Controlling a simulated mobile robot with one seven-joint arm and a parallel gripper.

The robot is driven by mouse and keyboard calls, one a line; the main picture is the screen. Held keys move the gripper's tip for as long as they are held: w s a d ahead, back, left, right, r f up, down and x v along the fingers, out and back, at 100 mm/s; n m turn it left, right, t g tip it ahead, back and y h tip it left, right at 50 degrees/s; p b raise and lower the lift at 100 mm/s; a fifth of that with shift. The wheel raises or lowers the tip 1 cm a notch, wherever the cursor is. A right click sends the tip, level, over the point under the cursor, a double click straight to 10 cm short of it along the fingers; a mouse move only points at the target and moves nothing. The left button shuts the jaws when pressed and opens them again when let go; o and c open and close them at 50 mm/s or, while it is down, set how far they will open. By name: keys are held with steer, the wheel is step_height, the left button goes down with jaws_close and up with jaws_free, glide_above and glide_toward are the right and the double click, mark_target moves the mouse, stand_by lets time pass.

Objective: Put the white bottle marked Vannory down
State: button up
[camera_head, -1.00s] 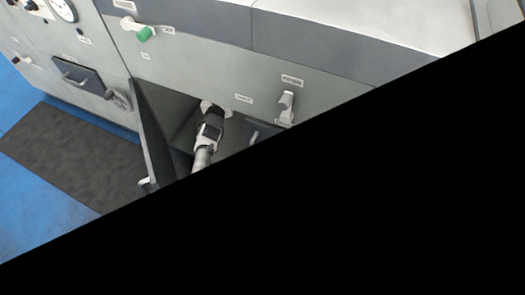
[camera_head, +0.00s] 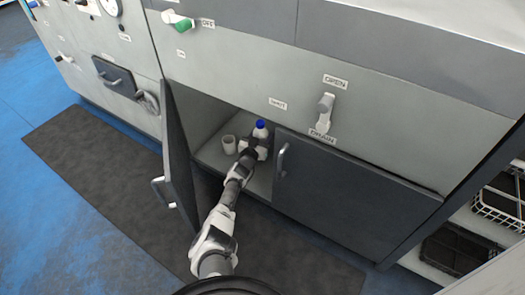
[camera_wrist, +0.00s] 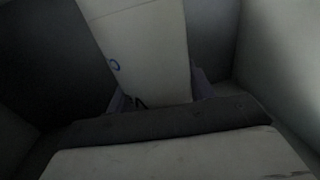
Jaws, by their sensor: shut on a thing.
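A white bottle with a blue cap (camera_head: 261,130) stands about upright inside the open cupboard, near its right side. My gripper (camera_head: 256,147) reaches in through the doorway and is shut on it. In the wrist view the pale bottle (camera_wrist: 148,55) fills the space between the two fingers, with a small blue ring mark on its side. The name Vannory cannot be read. My gripper hides the bottle's lower part in the head view, so I cannot tell whether its base touches the cupboard floor.
A pale cup-like container (camera_head: 229,145) stands on the cupboard floor, left of the bottle. The open left door (camera_head: 180,150) flanks my arm; the right door (camera_head: 345,185) is shut. A drain lever (camera_head: 324,112) sits above. A dark mat (camera_head: 100,170) lies in front.

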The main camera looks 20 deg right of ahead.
steer(key=shift+f+b, duration=1.5)
steer(key=shift+f, duration=1.15)
steer(key=shift+f+b, duration=0.3)
steer(key=o, duration=1.1)
steer(key=shift+r, duration=0.1)
steer(key=shift+r, duration=0.15)
steer(key=shift+a+r+p, duration=0.15)
steer(key=shift+p, duration=0.45)
steer(key=shift+p+v, duration=4.7)
steer(key=shift+v, duration=1.2)
